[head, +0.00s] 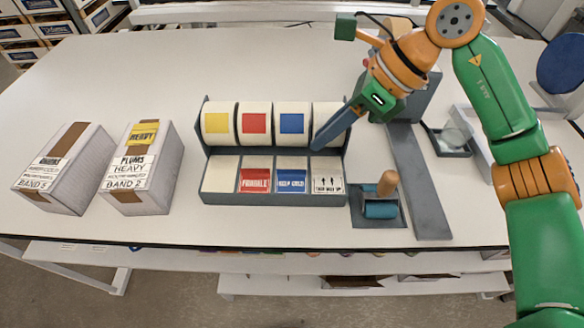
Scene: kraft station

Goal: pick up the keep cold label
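The keep cold label (291,181) is blue with white lettering. It lies in the front row of the label dispenser (272,200), below the roll with a blue square (292,123). The red fragile label (255,181) is to its left and the white this-way-up label (327,184) to its right. My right gripper (322,146) reaches in from the upper right, with its tip at the rightmost roll, above and to the right of the keep cold label. Its fingers overlap in this view, so its opening is unclear. My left gripper is out of view.
Two boxes stand at left: one marked Band 5 (62,170), one marked plums (142,170) with a yellow heavy label. A wooden-handled roller (382,205) sits right of the dispenser, beside a grey strip (417,190). The table front between boxes and dispenser is clear.

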